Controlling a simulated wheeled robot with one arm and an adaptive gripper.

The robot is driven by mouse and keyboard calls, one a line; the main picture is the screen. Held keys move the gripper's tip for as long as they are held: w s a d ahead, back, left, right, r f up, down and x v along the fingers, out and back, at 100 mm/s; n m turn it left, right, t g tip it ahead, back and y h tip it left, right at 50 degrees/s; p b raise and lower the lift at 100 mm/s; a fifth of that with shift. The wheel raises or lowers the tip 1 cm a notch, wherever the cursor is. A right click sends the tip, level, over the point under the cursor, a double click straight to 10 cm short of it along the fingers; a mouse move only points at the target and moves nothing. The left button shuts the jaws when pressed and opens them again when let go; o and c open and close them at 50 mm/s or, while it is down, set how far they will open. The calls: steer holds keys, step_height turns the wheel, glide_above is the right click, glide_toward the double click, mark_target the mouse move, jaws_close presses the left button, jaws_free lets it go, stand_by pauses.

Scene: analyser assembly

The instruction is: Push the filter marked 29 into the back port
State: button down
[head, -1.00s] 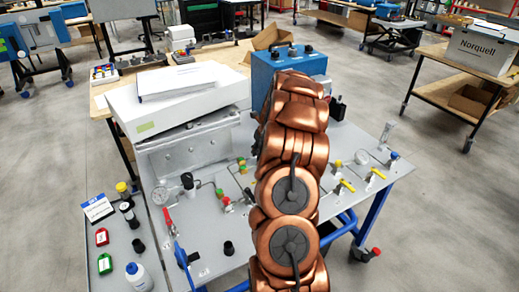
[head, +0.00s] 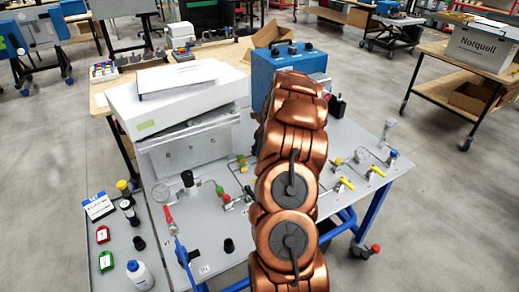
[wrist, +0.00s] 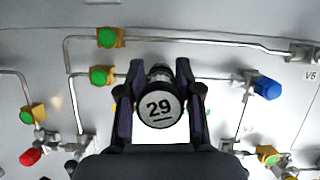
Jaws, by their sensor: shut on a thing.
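The filter marked 29 (wrist: 160,108) is in the wrist view, a dark cylinder with a round white end that faces the camera. My gripper (wrist: 159,72) is shut on it, one finger on each side. The filter's far end is hidden behind its white face, so I cannot tell whether it touches a port. Yellow fittings with green faces sit on the panel, one above and left (wrist: 110,38) and one closer (wrist: 102,75). Which is the back port is unclear. In the head view my copper arm hides the gripper and filter.
Thin metal pipes, a blue knob (wrist: 267,88) and a red knob (wrist: 30,157) surround the filter. In the head view, a blue box (head: 288,68) stands behind the arm and a white case (head: 180,98) to its left.

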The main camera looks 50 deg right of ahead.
steer(key=shift+f, duration=0.4)
stand_by(0.3)
steer(key=c, duration=0.7)
jaws_free()
steer(key=v, duration=1.2)
